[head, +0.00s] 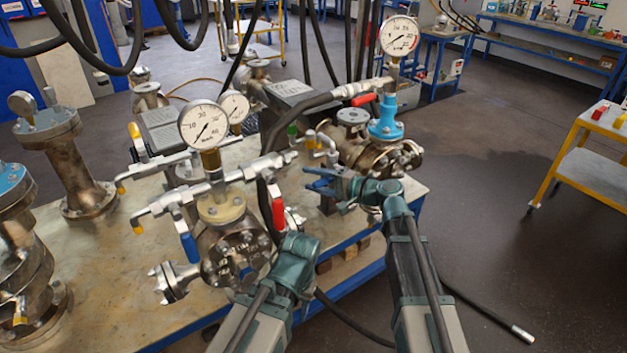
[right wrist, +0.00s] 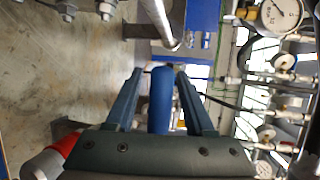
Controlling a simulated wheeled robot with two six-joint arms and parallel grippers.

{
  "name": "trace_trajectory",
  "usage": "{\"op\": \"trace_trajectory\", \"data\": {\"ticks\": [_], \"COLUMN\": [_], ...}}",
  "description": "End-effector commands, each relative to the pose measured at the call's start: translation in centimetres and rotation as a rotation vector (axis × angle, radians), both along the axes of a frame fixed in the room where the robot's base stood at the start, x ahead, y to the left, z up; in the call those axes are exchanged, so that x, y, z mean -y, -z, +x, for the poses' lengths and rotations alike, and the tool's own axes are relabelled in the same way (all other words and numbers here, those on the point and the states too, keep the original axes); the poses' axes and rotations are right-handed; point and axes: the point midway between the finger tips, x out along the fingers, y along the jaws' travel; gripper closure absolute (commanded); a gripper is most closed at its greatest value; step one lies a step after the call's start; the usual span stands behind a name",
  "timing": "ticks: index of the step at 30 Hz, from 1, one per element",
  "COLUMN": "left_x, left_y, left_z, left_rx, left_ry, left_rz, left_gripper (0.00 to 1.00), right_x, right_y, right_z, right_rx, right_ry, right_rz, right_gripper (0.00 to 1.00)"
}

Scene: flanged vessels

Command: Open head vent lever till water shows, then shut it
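My right gripper (head: 322,184) reaches in from the right, fingers pointing left, beside the rear vessel (head: 369,158). In the right wrist view its two fingers (right wrist: 160,85) stand apart, either side of a rounded blue handle (right wrist: 160,103); gaps show, and I see no clear grip. My left gripper (head: 297,247) is by the front vessel (head: 235,255), below a hanging red lever (head: 278,214); its fingertips are hidden. The front vessel also has a blue lever (head: 189,247) hanging down and a dial gauge (head: 204,125). I cannot tell which lever is the head vent; no water is visible.
The bench (head: 95,290) carries other flanged vessels, such as one at the left (head: 72,165). A second gauge (head: 399,36) stands above the rear vessel's blue neck (head: 386,120). Hoses hang overhead.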

Motion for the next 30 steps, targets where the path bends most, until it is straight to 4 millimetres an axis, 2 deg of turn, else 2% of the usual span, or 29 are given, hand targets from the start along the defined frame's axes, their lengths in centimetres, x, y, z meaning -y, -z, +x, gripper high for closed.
{"op": "trace_trajectory", "data": {"ticks": [1,8,9,30], "left_x": [0.0,0.0,0.0,0.0], "left_y": [0.0,0.0,0.0,0.01], "left_z": [0.0,0.0,0.0,0.0], "left_rx": [0.0,0.0,0.0,0.0], "left_ry": [0.0,0.0,0.0,0.0], "left_rz": [0.0,0.0,0.0,0.0], "left_gripper": [0.5,0.5,0.5,0.5], "right_x": [0.02,0.03,0.04,0.05], "right_y": [0.0,0.01,0.0,0.02], "right_z": [-0.01,-0.01,-0.01,-0.02], "right_rx": [0.0,0.0,0.0,-0.001], "right_ry": [0.0,0.0,0.0,0.0], "right_rz": [0.0,0.0,0.0,-0.001], "right_gripper": [0.57,0.98,1.0,1.0]}}
